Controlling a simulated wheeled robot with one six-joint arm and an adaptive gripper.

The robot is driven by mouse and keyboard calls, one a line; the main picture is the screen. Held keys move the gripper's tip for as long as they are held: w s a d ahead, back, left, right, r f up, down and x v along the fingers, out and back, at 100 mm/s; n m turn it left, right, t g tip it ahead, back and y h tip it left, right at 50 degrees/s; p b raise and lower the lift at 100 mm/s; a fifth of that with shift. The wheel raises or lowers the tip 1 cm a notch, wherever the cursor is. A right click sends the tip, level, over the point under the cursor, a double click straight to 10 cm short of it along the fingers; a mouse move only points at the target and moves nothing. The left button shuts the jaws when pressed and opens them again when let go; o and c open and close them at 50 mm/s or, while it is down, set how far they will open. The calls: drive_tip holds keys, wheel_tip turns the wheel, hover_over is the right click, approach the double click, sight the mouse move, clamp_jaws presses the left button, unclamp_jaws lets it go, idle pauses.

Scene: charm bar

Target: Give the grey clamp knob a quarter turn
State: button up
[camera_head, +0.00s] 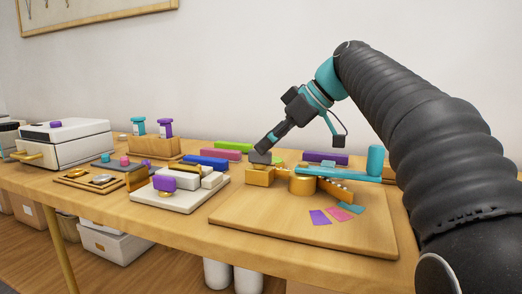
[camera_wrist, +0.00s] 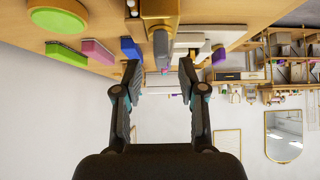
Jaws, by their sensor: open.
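The grey clamp knob (camera_head: 260,157) sits on top of a gold clamp block (camera_head: 259,176) at the back left of a wooden board (camera_head: 240,219). My gripper (camera_head: 263,150) comes down at a slant from the upper right, its tip at or just above the knob and partly covering it. In the wrist view, the scene is upside down. The open fingers (camera_wrist: 158,68) stand apart, with the grey knob (camera_wrist: 161,45) showing in line with the gap between them. I cannot tell whether either finger touches it. The gold block shows behind it (camera_wrist: 158,10).
A teal lever (camera_head: 340,174) and a gold cylinder (camera_head: 302,185) stand right of the clamp. Purple, pink and teal swatches lie on the board. A white press (camera_head: 190,190) stands left. Green, pink and blue blocks (camera_head: 207,162) lie behind. The board's front is clear.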

drive_tip(key=v, duration=0.9)
drive_tip(key=shift+a, duration=0.1)
